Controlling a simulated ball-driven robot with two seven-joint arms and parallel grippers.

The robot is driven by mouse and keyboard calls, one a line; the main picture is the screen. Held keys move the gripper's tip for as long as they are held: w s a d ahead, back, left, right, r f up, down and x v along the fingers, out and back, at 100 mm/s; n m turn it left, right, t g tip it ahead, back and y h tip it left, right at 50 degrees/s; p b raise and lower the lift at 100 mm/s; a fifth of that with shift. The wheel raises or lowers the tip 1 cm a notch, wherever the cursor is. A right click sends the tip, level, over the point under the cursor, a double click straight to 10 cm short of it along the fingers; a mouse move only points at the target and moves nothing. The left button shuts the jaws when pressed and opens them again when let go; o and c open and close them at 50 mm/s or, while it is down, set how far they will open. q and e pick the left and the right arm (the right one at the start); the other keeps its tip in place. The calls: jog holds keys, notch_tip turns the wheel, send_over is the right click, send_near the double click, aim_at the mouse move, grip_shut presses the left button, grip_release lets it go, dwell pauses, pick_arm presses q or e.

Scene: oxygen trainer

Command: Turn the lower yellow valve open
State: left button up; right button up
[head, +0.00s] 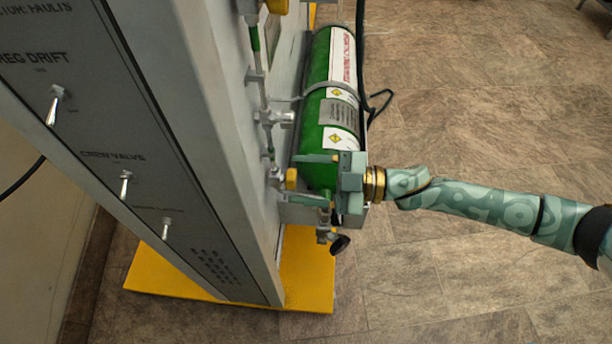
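The lower yellow valve (291,179) is a small yellow knob on the pipework at the panel's side, left of the green cylinder's lower end. My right gripper (302,179) comes in from the right. Its two fingers are spread apart, one above and one below the yellow valve in the picture, with the knob near the fingertips. I cannot tell whether a finger touches it. Another yellow valve (277,6) shows partly at the top edge. My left gripper is not in view.
A green cylinder (318,105) is strapped beside the grey panel (195,130), behind my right gripper. A black knob (340,244) on a metal fitting sits below the gripper. The panel stands on a yellow base (308,275). Open tiled floor lies to the right.

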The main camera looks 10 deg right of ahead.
dwell(0.4)
jog(key=shift+s+d, duration=0.1)
jog(key=shift+d, duration=0.25)
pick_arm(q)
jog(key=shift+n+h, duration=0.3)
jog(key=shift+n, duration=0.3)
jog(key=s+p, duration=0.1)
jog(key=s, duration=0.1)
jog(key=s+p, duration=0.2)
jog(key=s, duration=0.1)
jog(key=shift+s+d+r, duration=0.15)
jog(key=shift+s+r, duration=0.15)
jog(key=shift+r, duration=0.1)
pick_arm(e)
jog(key=v, duration=1.5)
jog(key=shift+d, duration=0.3)
jog(key=shift+s, duration=0.1)
